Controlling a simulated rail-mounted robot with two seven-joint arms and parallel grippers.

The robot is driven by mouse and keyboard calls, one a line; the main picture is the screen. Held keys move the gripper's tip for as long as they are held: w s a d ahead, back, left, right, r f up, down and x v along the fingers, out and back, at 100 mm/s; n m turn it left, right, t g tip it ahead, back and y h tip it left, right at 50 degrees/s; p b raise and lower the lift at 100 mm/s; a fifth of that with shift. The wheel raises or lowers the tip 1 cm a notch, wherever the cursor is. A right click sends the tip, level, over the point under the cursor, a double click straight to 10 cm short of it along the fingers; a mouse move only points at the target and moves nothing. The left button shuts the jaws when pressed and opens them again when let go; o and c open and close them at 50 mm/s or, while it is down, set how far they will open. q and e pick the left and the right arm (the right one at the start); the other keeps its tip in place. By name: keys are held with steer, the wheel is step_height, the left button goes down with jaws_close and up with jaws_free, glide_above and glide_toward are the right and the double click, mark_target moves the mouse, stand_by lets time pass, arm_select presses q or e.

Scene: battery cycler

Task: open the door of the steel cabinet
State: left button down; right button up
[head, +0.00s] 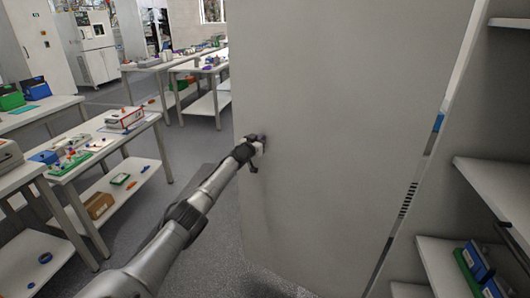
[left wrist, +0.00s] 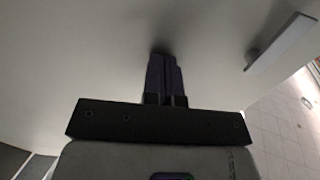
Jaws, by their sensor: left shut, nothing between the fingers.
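A large plain grey steel cabinet door (head: 345,120) fills the middle of the head view. My left gripper (head: 259,147) is at the door's face, close to its left edge. In the left wrist view the two dark fingers (left wrist: 163,72) are together with nothing between them, pointing at the pale panel. Whether the tips touch it I cannot tell. A pale bar handle (left wrist: 282,42) stands out from the panel to the right of the fingers, apart from them. How far the door stands open I cannot tell. My right gripper is not in view.
Shelves (head: 492,182) with blue boxes (head: 474,262) stand at the right, beside a narrow slotted strip (head: 408,200). Workbenches (head: 135,128) with small items stand at the left. Grey floor (head: 140,205) lies open between the benches and the door.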

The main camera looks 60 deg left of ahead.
arm_select(q)
steer(key=shift+a+b, duration=0.3)
steer(key=shift+b, duration=0.2)
steer(key=shift+w, duration=0.1)
